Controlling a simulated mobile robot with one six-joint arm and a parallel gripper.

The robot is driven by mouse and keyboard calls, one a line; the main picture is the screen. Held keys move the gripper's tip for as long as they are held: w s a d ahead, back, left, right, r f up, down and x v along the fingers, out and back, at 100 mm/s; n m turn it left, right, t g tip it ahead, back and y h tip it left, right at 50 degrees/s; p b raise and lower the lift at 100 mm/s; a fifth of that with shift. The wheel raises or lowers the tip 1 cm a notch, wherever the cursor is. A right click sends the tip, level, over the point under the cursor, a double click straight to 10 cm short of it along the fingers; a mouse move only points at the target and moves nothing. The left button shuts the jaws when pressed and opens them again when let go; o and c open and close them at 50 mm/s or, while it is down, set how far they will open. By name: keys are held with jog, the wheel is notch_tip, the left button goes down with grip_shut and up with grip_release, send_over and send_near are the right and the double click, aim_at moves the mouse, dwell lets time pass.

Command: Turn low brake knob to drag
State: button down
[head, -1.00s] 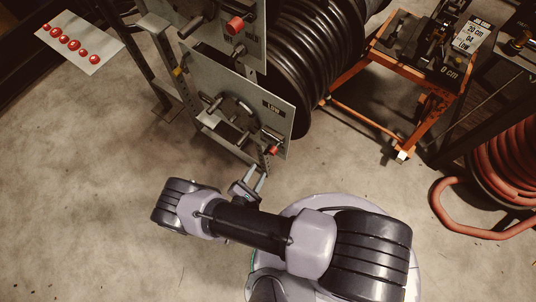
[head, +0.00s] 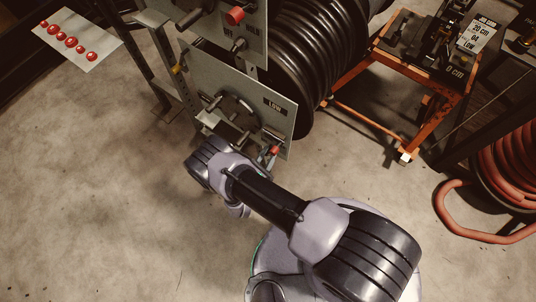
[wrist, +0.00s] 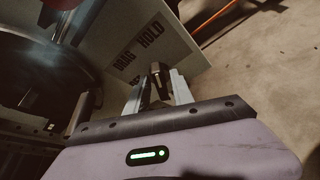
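The low brake panel (head: 240,90) is a grey plate marked LOW, on the reel stand in the head view. A small red-tipped brake knob (head: 275,150) sits at its lower right corner. My gripper (head: 267,158) is right at this knob, partly hidden by my wrist. In the wrist view the panel (wrist: 165,45) shows the words DRAG and HOLD and part of a third label. A dark knob or lever end (wrist: 157,72) stands between the two fingers of my gripper (wrist: 160,88). The fingers look apart, with no clear grip on it.
A second panel with a red knob (head: 235,15) is above. A black hose reel (head: 305,70) stands behind the panels. An orange cart (head: 405,155) and a red hose coil (head: 505,180) are at right.

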dwell(0.4)
jog(key=n+b, duration=0.1)
jog(key=n+g+h+b, duration=0.1)
jog(key=n+g+b, duration=0.1)
jog(key=shift+w+a+n+h, duration=0.2)
jog(key=shift+a+n+h, duration=0.05)
jog(key=shift+n+h, duration=0.15)
jog(key=n+h, duration=0.1)
jog(key=n, duration=0.1)
jog(key=n+g+h, duration=0.1)
jog(key=n, duration=0.1)
jog(key=shift+w+a+g+h, duration=0.15)
jog(key=shift+a+g+h, duration=0.05)
jog(key=shift+g+h, duration=0.1)
dwell(0.4)
jog(key=c, duration=1.4)
grip_release()
jog(key=shift+c, duration=0.2)
jog(key=shift+a, duration=0.1)
